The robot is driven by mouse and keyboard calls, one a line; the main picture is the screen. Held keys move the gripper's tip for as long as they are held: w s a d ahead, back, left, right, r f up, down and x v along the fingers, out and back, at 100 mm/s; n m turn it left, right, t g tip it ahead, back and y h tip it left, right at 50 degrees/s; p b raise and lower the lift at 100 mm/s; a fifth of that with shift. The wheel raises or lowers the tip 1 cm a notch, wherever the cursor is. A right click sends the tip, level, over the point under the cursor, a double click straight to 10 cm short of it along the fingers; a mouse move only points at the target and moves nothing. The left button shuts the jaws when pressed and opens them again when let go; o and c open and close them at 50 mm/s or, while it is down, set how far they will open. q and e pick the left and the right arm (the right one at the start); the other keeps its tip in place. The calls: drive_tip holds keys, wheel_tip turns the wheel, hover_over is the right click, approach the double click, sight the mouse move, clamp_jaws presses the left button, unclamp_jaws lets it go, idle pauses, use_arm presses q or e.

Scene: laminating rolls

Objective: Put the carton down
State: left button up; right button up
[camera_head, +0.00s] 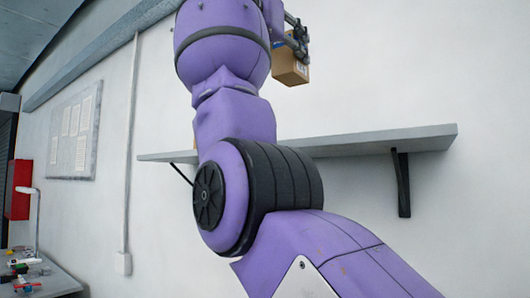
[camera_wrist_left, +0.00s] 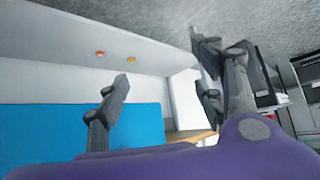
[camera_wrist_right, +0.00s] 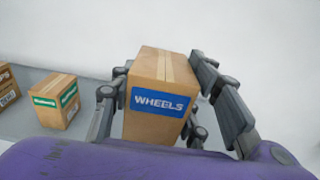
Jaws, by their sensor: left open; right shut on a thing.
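The brown carton with a blue WHEELS label (camera_wrist_right: 158,102) is between the fingers of my right gripper (camera_wrist_right: 163,78), which is shut on it. In the head view the carton (camera_head: 290,68) shows below my right gripper (camera_head: 297,40), high in front of the white wall. It appears above the level of the wall shelf (camera_head: 405,140), with a visible gap below it. My right arm hides part of the shelf. My left gripper (camera_wrist_left: 160,62) is open and empty in the left wrist view; it is not seen in the head view.
In the right wrist view a carton with a green label (camera_wrist_right: 57,102) and another carton (camera_wrist_right: 8,86) at the left edge stand on the grey shelf (camera_wrist_right: 28,126). The shelf's right end looks bare in the head view. A cluttered bench (camera_head: 55,282) stands at lower left.

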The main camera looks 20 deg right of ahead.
drive_tip(key=d+f, duration=0.8)
drive_tip(key=d, duration=0.1)
drive_tip(key=d+f+p, duration=0.1)
drive_tip(key=d+f, duration=0.3)
drive_tip(key=shift+d, duration=0.35)
drive_tip(key=shift+w+f, duration=0.15)
drive_tip(key=shift+f, duration=0.15)
drive_tip(key=shift+a, duration=0.1)
drive_tip(key=shift+f, duration=0.1)
drive_tip(key=o, duration=1.4)
drive_tip(key=shift+f, duration=0.1)
